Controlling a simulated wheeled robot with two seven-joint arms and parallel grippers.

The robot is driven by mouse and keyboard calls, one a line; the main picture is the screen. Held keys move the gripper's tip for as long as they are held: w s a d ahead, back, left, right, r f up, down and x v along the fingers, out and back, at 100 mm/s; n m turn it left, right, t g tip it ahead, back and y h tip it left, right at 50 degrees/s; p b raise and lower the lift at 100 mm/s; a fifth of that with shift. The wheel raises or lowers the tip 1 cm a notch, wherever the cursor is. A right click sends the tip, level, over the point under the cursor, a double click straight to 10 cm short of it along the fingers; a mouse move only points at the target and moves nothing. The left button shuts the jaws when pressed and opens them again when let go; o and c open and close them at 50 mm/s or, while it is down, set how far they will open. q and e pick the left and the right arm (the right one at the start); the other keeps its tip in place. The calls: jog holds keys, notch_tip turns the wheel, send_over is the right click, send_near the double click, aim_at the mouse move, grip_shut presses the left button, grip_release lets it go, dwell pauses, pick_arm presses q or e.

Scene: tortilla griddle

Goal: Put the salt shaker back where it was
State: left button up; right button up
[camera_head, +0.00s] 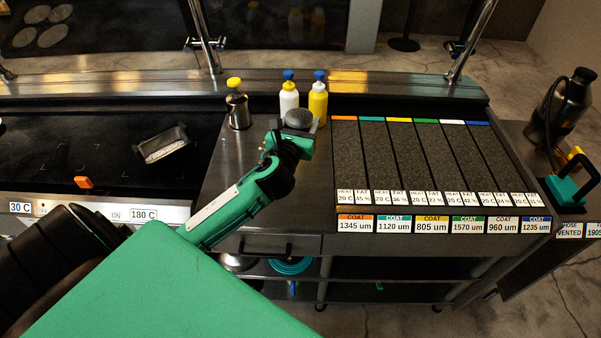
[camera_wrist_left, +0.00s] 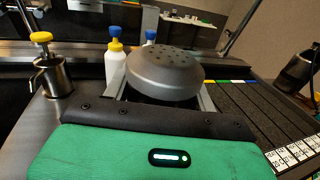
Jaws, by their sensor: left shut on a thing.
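The salt shaker (camera_head: 299,118) has a grey domed top. In the left wrist view its top (camera_wrist_left: 164,72) shows several small dark holes, and it looks upright. My left gripper (camera_head: 296,136) is shut on it, near the back of the steel counter. The shaker's lower body is hidden by the gripper, and I cannot tell whether its base touches the counter. My right gripper is not in view.
A white bottle (camera_head: 289,102) and a yellow bottle (camera_head: 318,104), both blue-capped, stand just behind the shaker. A steel dispenser with a yellow top (camera_head: 237,108) stands to the left. Dark labelled strips (camera_head: 415,150) lie right. Counter (camera_head: 225,160) around the dispenser is bare.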

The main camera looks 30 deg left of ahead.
pick_arm(q)
jog(key=shift+f+b, duration=1.45)
jog(key=shift+f, duration=6.9)
jog(key=o, duration=1.7)
jog(key=shift+f, duration=0.15)
jog(key=shift+s, duration=0.15)
jog(key=b+v, duration=0.2)
jog(key=v, duration=0.9)
jog(key=shift+s+d, duration=0.15)
jog(key=shift+s, duration=0.25)
